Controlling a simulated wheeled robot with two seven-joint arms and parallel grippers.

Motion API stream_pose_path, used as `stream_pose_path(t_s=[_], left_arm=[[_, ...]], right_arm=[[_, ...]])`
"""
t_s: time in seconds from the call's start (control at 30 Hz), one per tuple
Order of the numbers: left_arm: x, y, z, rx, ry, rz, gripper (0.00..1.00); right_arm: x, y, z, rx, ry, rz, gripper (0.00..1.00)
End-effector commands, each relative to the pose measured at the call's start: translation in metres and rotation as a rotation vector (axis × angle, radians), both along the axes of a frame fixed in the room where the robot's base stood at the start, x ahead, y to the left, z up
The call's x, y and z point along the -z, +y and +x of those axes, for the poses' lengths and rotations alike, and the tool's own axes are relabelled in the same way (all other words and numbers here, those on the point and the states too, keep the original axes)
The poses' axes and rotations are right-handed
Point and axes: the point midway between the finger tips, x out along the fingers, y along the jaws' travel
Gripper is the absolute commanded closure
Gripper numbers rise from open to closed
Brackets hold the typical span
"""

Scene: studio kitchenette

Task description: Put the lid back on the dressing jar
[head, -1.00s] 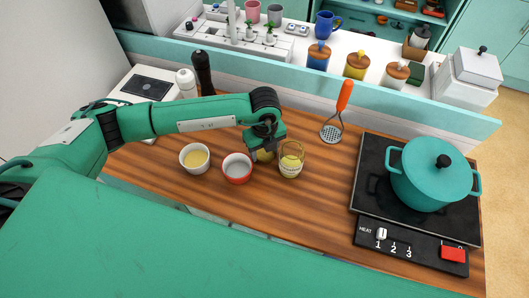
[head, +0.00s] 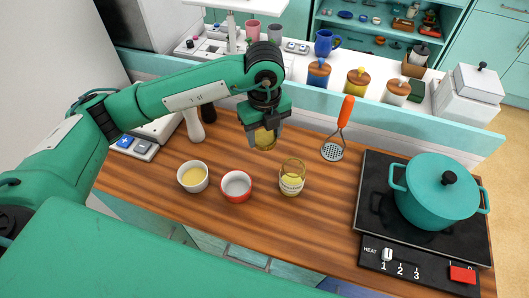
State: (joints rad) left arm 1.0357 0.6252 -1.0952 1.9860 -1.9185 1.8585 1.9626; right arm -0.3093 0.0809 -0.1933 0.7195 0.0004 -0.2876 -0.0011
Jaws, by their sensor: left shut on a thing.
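The dressing jar (head: 291,180) is a glass jar with yellow content and a white label. It stands upright on the wooden counter, with its top uncovered. My left gripper (head: 264,128) is shut on the lid (head: 265,142), a round yellowish piece that the fingers partly hide. The gripper holds it above the counter, up and to the left of the jar in the head view, apart from it. My right gripper is not in view.
A white bowl with yellow content (head: 193,178) and a red bowl (head: 236,187) stand left of the jar. A teal pot (head: 438,190) sits on the hob at right. The front counter is clear.

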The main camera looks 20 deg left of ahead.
Motion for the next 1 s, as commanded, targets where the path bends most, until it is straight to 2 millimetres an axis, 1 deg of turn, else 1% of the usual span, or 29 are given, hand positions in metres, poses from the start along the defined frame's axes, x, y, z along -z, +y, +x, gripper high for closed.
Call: stream_pose_path(t_s=[0.03,0.1,0.2,0.3,0.43,0.6,0.7,0.73,0.8,0.93,1.0], left_arm=[[-0.011,0.000,0.001,0.002,-0.004,0.000,0.68],[-0.023,0.000,0.000,0.002,-0.004,0.000,0.68],[-0.036,-0.001,0.000,0.001,-0.001,0.000,0.68],[-0.045,0.000,0.000,0.001,-0.001,0.001,0.68],[-0.048,0.000,0.000,0.001,0.000,0.000,0.68],[-0.049,0.000,0.000,0.001,0.000,0.000,0.68],[-0.048,0.000,0.000,0.001,0.000,0.000,0.68],[-0.048,0.000,0.000,0.001,0.000,0.000,0.68],[-0.048,0.000,0.000,0.005,0.001,0.001,0.68],[-0.047,0.001,0.001,0.059,0.001,0.001,0.68],[-0.046,0.002,0.002,0.122,0.002,0.001,0.68]], right_arm=[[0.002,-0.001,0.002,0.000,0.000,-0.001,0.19],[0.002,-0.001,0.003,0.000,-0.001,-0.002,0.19],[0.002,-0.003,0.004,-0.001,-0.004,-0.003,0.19],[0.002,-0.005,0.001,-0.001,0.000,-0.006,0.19],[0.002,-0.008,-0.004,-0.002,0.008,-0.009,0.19],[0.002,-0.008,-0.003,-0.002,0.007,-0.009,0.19],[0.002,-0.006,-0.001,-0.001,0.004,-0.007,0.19],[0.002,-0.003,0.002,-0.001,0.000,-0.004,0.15],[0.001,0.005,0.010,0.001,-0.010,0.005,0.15],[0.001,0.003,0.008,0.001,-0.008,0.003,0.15],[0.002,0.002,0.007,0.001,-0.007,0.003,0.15]])
